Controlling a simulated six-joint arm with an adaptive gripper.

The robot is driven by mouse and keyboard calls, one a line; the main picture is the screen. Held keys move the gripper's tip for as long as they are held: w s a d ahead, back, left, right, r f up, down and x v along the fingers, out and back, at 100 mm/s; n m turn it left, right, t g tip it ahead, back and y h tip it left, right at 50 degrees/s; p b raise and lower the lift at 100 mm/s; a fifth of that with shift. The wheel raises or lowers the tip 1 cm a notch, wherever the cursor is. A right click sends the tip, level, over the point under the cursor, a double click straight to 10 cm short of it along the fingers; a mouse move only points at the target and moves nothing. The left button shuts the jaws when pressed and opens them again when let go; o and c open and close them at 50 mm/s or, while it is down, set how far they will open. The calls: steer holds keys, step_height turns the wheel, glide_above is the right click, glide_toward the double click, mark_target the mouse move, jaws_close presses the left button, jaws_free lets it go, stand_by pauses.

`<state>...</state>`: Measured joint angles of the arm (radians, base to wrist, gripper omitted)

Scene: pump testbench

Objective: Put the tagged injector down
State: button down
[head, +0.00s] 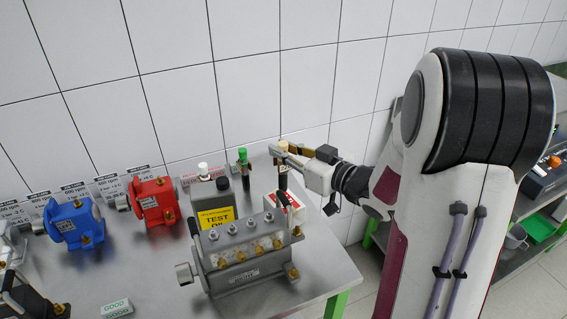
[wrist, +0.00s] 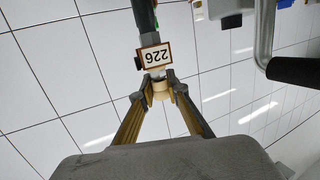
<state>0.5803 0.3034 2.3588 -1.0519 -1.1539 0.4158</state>
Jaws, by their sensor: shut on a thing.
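The tagged injector (head: 283,178) has a dark body and a cream top, and it is upright near the back right of the bench in the head view. In the wrist view its tag (wrist: 155,57) reads 226, and its dark body (wrist: 145,16) runs off the top edge. My gripper (head: 284,150) is shut on the cream end, and the wrist view shows both fingertips (wrist: 160,88) around it. The injector's lower end is hidden behind a white and red box (head: 285,203), so I cannot tell whether it touches anything.
A grey pump (head: 245,255) is in front. Red (head: 155,201) and blue (head: 75,222) pumps are further left. The tiled wall (head: 250,70) is close behind.

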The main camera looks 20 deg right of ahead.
mark_target(284, 172)
steer(key=shift+f, duration=2.15)
steer(key=c, duration=2)
jaws_free()
steer(key=shift+o, duration=0.2)
steer(key=v, duration=1.2)
steer(key=shift+w, duration=0.1)
